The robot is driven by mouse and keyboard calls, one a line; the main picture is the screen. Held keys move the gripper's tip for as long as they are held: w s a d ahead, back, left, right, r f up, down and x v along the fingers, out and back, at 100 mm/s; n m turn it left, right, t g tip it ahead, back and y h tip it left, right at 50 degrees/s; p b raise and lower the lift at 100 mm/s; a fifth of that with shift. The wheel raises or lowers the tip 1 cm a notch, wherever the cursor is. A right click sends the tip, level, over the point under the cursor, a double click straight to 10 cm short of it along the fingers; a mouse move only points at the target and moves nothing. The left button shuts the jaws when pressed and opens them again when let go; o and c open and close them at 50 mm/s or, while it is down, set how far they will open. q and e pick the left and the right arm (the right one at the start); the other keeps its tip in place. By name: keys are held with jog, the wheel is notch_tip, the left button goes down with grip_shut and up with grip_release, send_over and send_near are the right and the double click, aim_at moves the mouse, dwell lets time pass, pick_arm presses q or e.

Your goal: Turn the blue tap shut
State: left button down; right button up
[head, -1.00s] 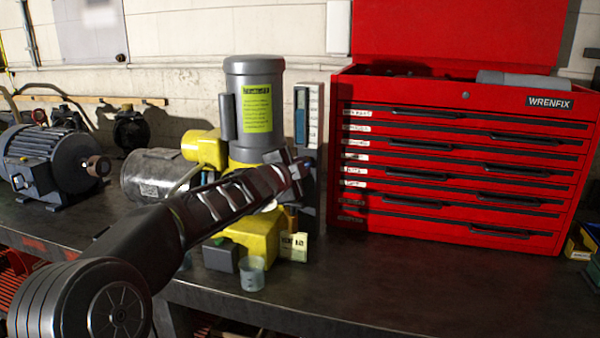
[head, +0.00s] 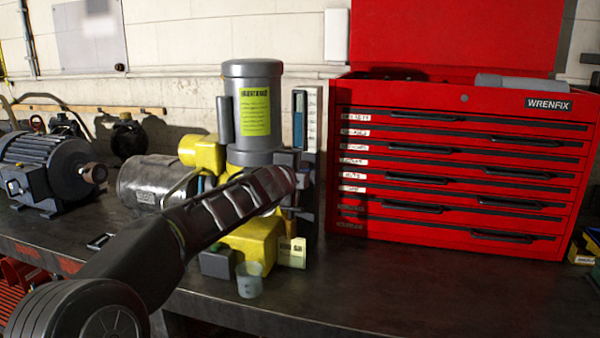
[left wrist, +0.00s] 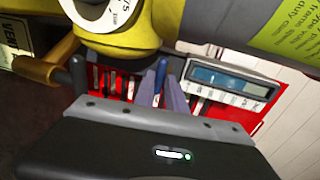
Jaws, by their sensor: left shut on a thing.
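The blue tap handle (left wrist: 161,69) shows in the left wrist view as a short blue lever below the yellow pump body (left wrist: 125,42). The two grey-purple fingers of my left gripper (left wrist: 160,90) stand on either side of it, shut on it. In the head view, my left gripper (head: 297,172) is at the right side of the yellow and grey pump unit (head: 252,108). My own wrist and forearm hide the blue tap there. How far the tap is turned cannot be told. My right gripper is in neither view.
A red tool chest (head: 460,160) stands close on the right. A grey motor (head: 45,168) is at the left. A small clear cup (head: 249,281) stands at the bench's front edge, below my arm. Bare bench (head: 430,285) lies in front of the chest.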

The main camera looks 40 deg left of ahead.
pick_arm(q)
jog(key=shift+f, duration=0.2)
jog(key=c, duration=1.4)
grip_release()
jog(key=shift+r, duration=0.1)
jog(key=shift+s, duration=0.1)
jog(key=v, duration=0.7)
jog(key=shift+s+d, duration=0.15)
jog(key=shift+s, duration=0.15)
jog(key=shift+r, duration=0.15)
